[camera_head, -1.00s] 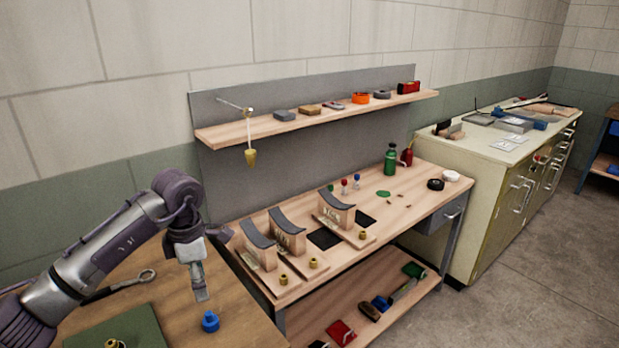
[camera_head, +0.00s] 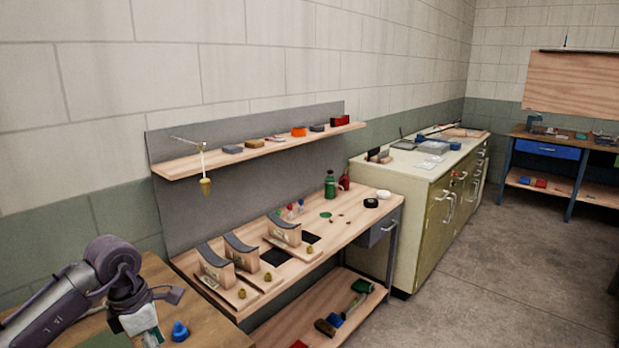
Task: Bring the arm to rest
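My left arm comes in from the lower left, over the near wooden table (camera_head: 205,327). Its gripper (camera_head: 150,338) points down at the bottom edge of the view, left of a small blue knob-like object (camera_head: 180,331) on that table. Its fingertips are too small and cut off to tell whether they are open or shut. My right arm and gripper are not in view.
The workbench (camera_head: 345,232) carries several curved-top blocks (camera_head: 241,252), a green bottle (camera_head: 330,185) and small parts. A wall shelf (camera_head: 180,168) hangs above it. A cream cabinet (camera_head: 425,215) stands beyond. A blue table (camera_head: 545,150) is at far right. The floor (camera_head: 500,290) is clear.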

